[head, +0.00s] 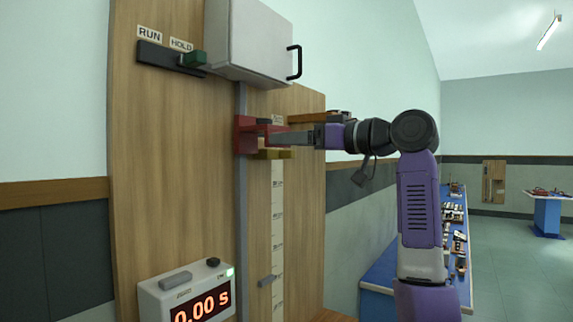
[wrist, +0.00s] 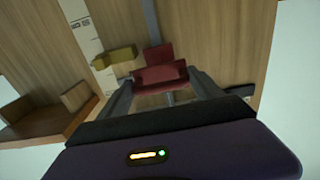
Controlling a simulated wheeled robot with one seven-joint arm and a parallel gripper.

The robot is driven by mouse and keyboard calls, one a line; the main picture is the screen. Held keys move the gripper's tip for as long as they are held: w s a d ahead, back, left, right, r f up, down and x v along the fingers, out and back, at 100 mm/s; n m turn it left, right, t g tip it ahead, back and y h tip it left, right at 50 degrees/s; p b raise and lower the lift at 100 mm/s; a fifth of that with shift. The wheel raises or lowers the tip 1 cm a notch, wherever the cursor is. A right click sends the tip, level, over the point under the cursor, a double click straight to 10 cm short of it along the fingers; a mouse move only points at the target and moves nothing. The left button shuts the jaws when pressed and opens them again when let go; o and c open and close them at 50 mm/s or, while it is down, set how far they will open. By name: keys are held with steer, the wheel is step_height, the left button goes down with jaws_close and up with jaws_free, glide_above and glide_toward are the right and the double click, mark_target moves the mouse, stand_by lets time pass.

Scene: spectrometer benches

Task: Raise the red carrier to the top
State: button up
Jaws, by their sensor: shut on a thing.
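The red carrier (head: 243,134) sits high on the grey vertical rail (head: 242,210) of a wooden board, a little below the grey-white cabinet. My gripper (head: 280,138) reaches in from the right and is shut on the carrier. In the wrist view the red carrier (wrist: 160,75) is between the two fingers of my gripper (wrist: 165,95). The part where the fingers touch it is partly hidden. A yellow bracket (head: 272,154) is just below the carrier, beside the rail.
The cabinet (head: 262,42) with a black handle (head: 295,62) juts out above the carrier. A timer (head: 188,295) reading 0.00 s stands below. A blue bench (head: 380,270) is behind my arm.

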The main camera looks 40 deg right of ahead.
steer(key=shift+d+r, duration=0.15)
steer(key=shift+r, duration=1.05)
steer(key=shift+d+r, duration=0.1)
steer(key=shift+r, duration=1.05)
steer(key=shift+s+p, duration=0.1)
steer(key=shift+p, duration=0.2)
steer(key=o, duration=1.8)
steer(key=shift+f, duration=0.1)
steer(key=shift+a, duration=0.1)
